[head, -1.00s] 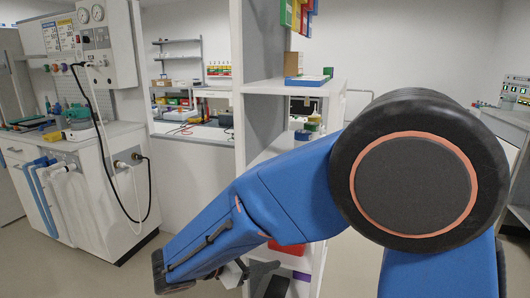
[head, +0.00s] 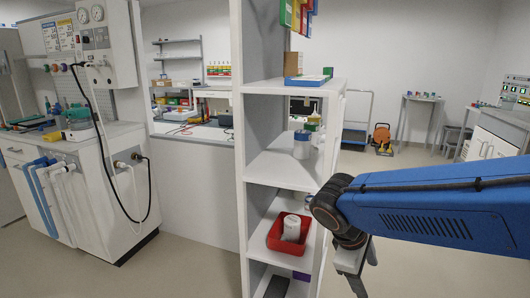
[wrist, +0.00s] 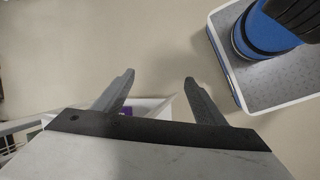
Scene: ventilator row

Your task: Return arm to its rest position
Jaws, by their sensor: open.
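My blue arm comes in from the right edge of the head view and reaches left to a black wrist joint beside the shelf unit. My gripper (head: 356,268) hangs below that joint, just right of the shelf, pointing down. In the wrist view, the two dark fingers of my gripper (wrist: 159,78) stand wide apart with bare floor between their tips. Nothing is held. The fingertips are hard to make out in the head view.
The white shelf unit (head: 282,168) stands close to the wrist. It holds a red bin (head: 273,238) with a white container (head: 291,228) in it. A workbench (head: 75,140) with hoses stands left. An orange reel (head: 382,138) stands far back.

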